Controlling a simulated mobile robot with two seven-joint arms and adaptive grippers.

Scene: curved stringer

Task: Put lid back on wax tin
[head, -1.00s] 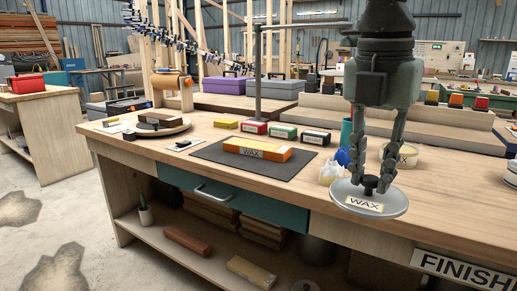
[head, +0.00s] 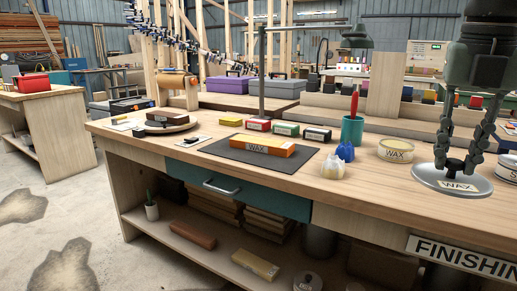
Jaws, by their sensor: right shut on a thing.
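The lid (head: 425,178) is a wide grey disc with a dark knob and a WAX label. My right gripper (head: 455,162) is shut on the lid's knob, fingers pointing down. My left gripper is not in view.
Another tin (head: 507,170) sits at the right edge. An orange wax block (head: 270,147) lies on a dark mat (head: 225,151).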

